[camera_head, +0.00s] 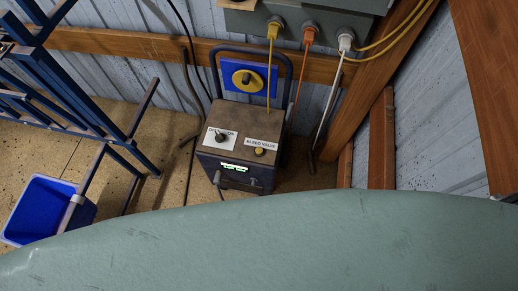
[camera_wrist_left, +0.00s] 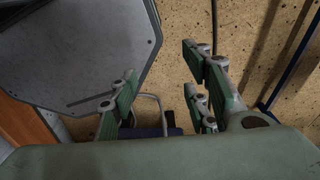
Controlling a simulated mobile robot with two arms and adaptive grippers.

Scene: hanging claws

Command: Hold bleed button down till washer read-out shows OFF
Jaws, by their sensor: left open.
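The washer (camera_head: 238,130), a dark box, stands upright on the floor against the wall in the head view. Its sloping top has a dark knob (camera_head: 220,138) on a white plate on the left. The bleed button (camera_head: 259,151), small and yellowish, sits under a "BLEED VALVE" label on the right. The read-out (camera_head: 235,168) on the front glows green; its text is too small to read. In the left wrist view my left gripper (camera_wrist_left: 160,75) is open, with nothing between its fingers. Neither gripper shows in the head view, and nothing visible touches the button.
A blue bin (camera_head: 45,207) and a blue metal rack (camera_head: 65,85) stand at the left. Yellow, orange and white plugs with cables hang from a grey box (camera_head: 325,22) above the washer. Speckled floor (camera_head: 150,180) is open left of the washer. Wooden beams stand at the right.

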